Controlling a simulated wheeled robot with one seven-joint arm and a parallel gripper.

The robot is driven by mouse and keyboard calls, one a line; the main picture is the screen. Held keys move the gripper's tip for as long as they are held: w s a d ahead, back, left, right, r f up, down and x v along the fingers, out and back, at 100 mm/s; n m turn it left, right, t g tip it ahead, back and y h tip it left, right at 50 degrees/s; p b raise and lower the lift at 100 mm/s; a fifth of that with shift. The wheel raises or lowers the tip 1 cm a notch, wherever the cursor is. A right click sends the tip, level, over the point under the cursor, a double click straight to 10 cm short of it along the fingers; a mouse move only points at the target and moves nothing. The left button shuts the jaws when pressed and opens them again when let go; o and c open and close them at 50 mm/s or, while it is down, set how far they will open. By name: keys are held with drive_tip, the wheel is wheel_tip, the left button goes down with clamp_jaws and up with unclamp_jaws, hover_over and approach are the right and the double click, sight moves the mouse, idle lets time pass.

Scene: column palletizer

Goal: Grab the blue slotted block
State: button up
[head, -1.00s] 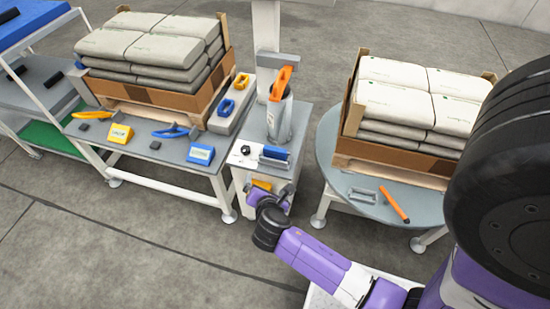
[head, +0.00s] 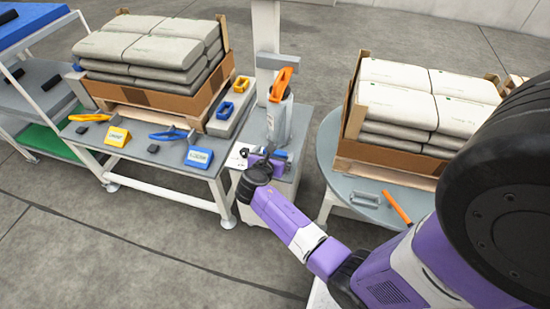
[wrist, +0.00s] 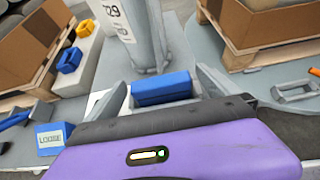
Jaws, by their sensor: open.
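The blue slotted block (wrist: 162,87) sits on the small grey stand (wrist: 152,75), and its slot is hard to make out. In the wrist view it lies ahead of my purple gripper (wrist: 161,80), framed by two open fingers. I cannot tell whether the fingertips touch it. In the head view my gripper (head: 270,158) is at the front of the stand top and hides most of the block (head: 281,154).
The left table (head: 150,150) holds hollow blue and yellow pieces, pliers and labelled boxes. The round table (head: 335,160) at right carries a bag-filled carton and an orange-handled tool.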

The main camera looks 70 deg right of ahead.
drive_tip(key=shift+d+f, duration=0.25)
drive_tip(key=shift+d, duration=0.1)
drive_tip(key=shift+c, duration=0.2)
drive_tip(key=c, duration=1.3)
drive_tip(key=shift+r, duration=0.1)
drive_tip(key=shift+c, duration=0.2)
